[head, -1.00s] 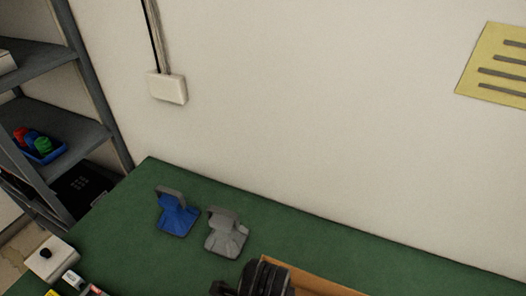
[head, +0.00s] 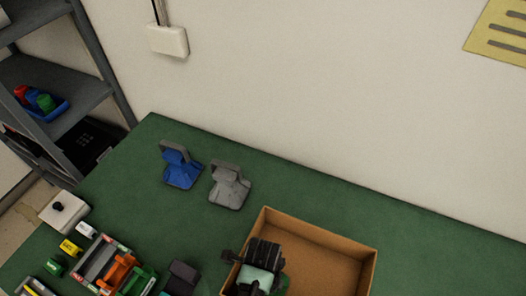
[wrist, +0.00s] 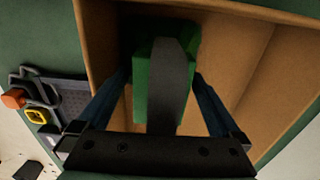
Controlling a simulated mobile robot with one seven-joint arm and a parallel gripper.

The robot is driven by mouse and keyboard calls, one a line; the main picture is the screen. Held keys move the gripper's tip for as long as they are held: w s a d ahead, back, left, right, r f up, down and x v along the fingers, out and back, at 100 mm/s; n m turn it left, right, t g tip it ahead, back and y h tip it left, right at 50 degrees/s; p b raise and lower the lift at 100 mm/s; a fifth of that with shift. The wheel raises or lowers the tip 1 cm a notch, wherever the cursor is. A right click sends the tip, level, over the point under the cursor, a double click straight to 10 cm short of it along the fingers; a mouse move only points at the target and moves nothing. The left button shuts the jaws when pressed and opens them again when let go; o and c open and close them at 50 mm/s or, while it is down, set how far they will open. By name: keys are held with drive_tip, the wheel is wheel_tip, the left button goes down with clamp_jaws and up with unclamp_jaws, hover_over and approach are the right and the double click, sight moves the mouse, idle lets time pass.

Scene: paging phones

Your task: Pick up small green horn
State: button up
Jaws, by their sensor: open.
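A green horn-like block with a dark grey band (wrist: 152,75) lies inside the open cardboard box (wrist: 95,35), in the wrist view. I take it for the small green horn. My gripper (wrist: 161,80) is open, with one finger on each side of the green block. I cannot tell whether the fingers touch it. In the head view my gripper (head: 256,280) is over the left part of the box (head: 325,237), and a little green (head: 283,284) shows beside it. My gripper hides most of the horn there.
A blue horn (head: 181,170) and a grey horn (head: 229,186) stand on the green table (head: 300,190) behind the box. Several small coloured parts and a grey tray (head: 103,262) crowd the left front. The box walls surround my gripper. A shelf (head: 75,95) stands left.

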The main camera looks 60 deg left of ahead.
clamp_jaws()
idle(0.5)
wheel_tip(320, 180, up, 16)
drive_tip(key=shift+r+p, duration=0.25)
drive_tip(key=shift+p, duration=0.7)
drive_tip(key=shift+r+p, duration=0.65)
drive_tip(key=shift+p, duration=0.05)
